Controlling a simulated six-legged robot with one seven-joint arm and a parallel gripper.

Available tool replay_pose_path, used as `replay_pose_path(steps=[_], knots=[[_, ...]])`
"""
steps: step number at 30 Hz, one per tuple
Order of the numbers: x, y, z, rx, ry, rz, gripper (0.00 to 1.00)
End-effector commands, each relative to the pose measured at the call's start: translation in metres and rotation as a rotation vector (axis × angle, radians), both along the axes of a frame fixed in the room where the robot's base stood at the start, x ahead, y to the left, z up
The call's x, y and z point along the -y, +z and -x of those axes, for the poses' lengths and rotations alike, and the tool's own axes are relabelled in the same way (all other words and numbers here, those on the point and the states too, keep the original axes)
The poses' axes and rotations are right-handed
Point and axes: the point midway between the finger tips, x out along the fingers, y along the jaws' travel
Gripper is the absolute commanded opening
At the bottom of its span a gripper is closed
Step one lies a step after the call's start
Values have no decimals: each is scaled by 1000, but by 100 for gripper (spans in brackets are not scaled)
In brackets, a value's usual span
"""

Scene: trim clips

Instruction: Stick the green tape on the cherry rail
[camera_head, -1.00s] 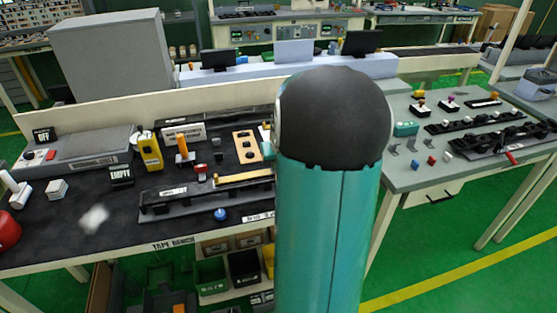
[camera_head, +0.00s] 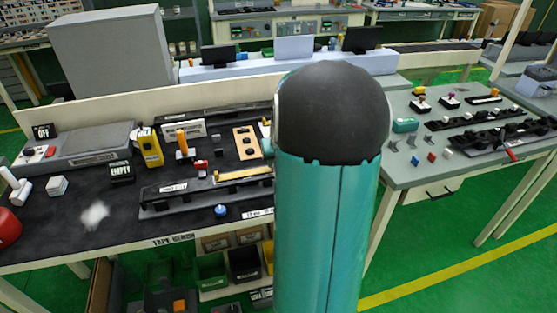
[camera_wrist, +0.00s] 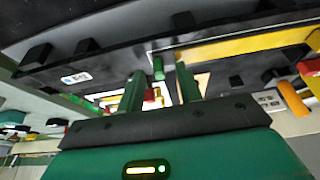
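My gripper (camera_wrist: 161,84) shows in the wrist view with its two dark green fingers apart and a gap between them. A small green piece (camera_wrist: 158,68), possibly the green tape, lies beyond the gap at the end of a yellow strip (camera_wrist: 240,46); no finger visibly touches it. The strip also shows in the head view (camera_head: 243,175), on a long dark rail (camera_head: 165,202) on the tape bench. The rail's label is too small to read, so I cannot tell whether it is the cherry rail. My arm hides the gripper in the head view.
A yellow block (camera_head: 150,148), an orange post (camera_head: 182,142) and a wooden board (camera_head: 246,142) stand behind the rail. A blue knob (camera_head: 221,210) sits at the front. A grey bench (camera_head: 405,175) with more rails stands to the right.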

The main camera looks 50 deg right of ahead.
Motion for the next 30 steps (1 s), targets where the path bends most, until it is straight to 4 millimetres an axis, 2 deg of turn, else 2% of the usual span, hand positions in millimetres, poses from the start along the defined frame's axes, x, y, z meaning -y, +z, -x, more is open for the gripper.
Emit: replay_pose_path(steps=[8, 14, 24, 30], knots=[[-1, 6, 2, 1, 0, 1, 35], [-8, 38, 12, 3, 0, 5, 35], [-25, 105, 35, 4, 0, 4, 35], [-30, 125, 42, 1, 1, 1, 35]])
